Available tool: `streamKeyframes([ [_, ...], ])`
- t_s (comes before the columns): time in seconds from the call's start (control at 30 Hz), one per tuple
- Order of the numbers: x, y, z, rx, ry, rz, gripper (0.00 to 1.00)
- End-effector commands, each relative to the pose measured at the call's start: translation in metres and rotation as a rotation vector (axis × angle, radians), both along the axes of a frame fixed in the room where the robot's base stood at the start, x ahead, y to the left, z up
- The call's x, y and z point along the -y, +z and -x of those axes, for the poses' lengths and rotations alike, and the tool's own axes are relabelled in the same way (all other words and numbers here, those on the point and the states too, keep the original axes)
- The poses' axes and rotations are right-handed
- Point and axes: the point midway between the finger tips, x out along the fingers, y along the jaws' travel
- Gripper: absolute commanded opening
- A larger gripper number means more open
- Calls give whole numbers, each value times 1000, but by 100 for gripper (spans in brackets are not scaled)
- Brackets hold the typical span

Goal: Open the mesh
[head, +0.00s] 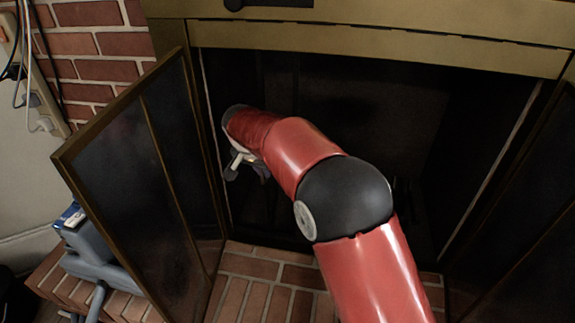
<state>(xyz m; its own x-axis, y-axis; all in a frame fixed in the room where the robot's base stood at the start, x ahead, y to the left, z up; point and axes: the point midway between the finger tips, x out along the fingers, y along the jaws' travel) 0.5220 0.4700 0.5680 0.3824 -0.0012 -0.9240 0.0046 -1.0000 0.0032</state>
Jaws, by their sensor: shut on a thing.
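The fireplace's dark mesh (345,100) hangs in the opening between the doors. Its folds are hard to make out against the dark firebox, so I cannot tell exactly how far it is drawn. My gripper (233,172) is at the left side of the opening, beside the pale upright strip on that edge. It is shut on what seems to be the mesh, low in front of my red arm. The grasped spot is mostly hidden and dark.
A folding glass door (135,155) stands open at the left, and another (530,240) at the right. A brass frame (370,42) spans the top. Brick hearth (265,290) lies below. A grey-blue object (95,255) stands outside the left door, near a brick wall (100,60).

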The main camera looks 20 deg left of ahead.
Motion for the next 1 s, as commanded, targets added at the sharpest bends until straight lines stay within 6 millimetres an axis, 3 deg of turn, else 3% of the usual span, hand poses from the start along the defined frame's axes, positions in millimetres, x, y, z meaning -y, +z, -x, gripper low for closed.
streamKeyframes([
  [0.2,-23,2,5,0,1,-2,0],
  [0.67,-27,1,5,1,-1,-2,0],
  [0.7,-27,1,5,1,-1,-2,15],
  [0.83,-27,1,5,1,-1,-1,32],
  [1.0,-27,0,5,0,-1,0,32],
])
